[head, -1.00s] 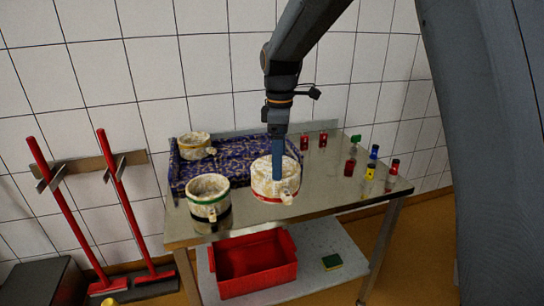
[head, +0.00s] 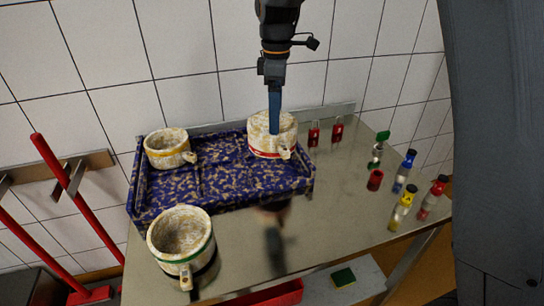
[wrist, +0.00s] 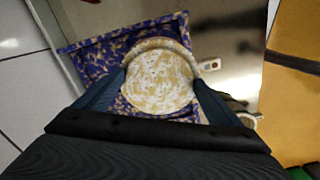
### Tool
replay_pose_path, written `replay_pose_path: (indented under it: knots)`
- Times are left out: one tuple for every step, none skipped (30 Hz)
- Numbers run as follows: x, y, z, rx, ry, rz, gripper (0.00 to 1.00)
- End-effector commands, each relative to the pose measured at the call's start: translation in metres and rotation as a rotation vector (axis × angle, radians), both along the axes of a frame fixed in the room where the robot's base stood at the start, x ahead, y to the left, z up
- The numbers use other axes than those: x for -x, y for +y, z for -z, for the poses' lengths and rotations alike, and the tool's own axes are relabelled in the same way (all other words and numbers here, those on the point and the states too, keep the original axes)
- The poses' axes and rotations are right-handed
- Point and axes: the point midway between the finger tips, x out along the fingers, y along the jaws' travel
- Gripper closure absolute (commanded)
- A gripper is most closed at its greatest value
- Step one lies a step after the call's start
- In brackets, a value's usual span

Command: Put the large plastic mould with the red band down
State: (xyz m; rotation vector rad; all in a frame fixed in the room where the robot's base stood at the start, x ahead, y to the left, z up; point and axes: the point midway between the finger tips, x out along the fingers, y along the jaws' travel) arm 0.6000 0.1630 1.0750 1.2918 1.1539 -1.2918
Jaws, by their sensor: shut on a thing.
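A yellow-banded mould (head: 170,150) is on the tray's left part. A green-banded mould (head: 182,238) stands on the steel table (head: 335,210) in front of the tray. The middle of the table is clear.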

Motion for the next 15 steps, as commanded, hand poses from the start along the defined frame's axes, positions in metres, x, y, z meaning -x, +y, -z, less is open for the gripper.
replay_pose_path:
  knots:
    - [0.001, 0.000, 0.003, 0.001, 0.001, 0.000, 0.60]
    - [0.001, 0.000, 0.006, 0.001, 0.002, 0.000, 0.60]
    - [0.001, 0.000, 0.012, 0.002, 0.004, 0.000, 0.60]
    - [0.002, -0.001, 0.017, 0.001, 0.005, 0.001, 0.60]
    - [0.002, -0.001, 0.022, 0.001, 0.005, 0.001, 0.60]
    - [0.002, -0.001, 0.030, 0.001, 0.005, 0.002, 0.60]
    - [0.001, -0.001, 0.035, 0.002, 0.004, 0.002, 0.60]
    - [0.001, -0.002, 0.040, 0.001, 0.005, 0.002, 0.60]
    - [0.001, -0.002, 0.047, 0.002, 0.004, 0.002, 0.60]
    - [0.001, -0.002, 0.051, 0.002, 0.004, 0.002, 0.60]
    - [0.001, -0.002, 0.054, 0.001, 0.003, 0.002, 0.60]
    - [0.001, -0.001, 0.057, 0.001, 0.002, 0.002, 0.60]
    - [0.000, -0.001, 0.060, 0.001, 0.002, 0.002, 0.60]
    - [0.000, -0.001, 0.061, 0.001, 0.002, 0.002, 0.60]
    - [0.001, -0.001, 0.064, 0.001, 0.002, 0.002, 0.60]
